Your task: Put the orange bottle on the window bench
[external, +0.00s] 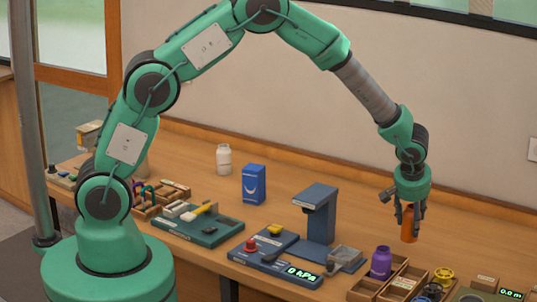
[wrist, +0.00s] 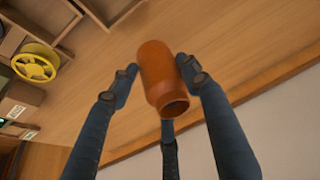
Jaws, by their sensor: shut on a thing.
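The orange bottle (external: 409,224) is held in my gripper (external: 410,210) at the right side of the wooden bench (external: 350,222). In the wrist view the orange bottle (wrist: 164,76) lies between the blue-grey fingers of my gripper (wrist: 155,78), with its open mouth towards the camera. My gripper is shut on the bottle. In the external view the fingers hide part of the bottle. I cannot tell whether its base touches the wood or hangs just above it. I cannot tell whether this bench is the window bench.
A purple bottle (external: 381,262) and a divided wooden tray (external: 372,286) stand in front of my gripper. A yellow spool (external: 443,275) lies close by. A blue stand (external: 318,212), pressure device (external: 272,258), blue box (external: 254,184) and white bottle (external: 223,159) stand to the left. Bare wood lies behind the bottle.

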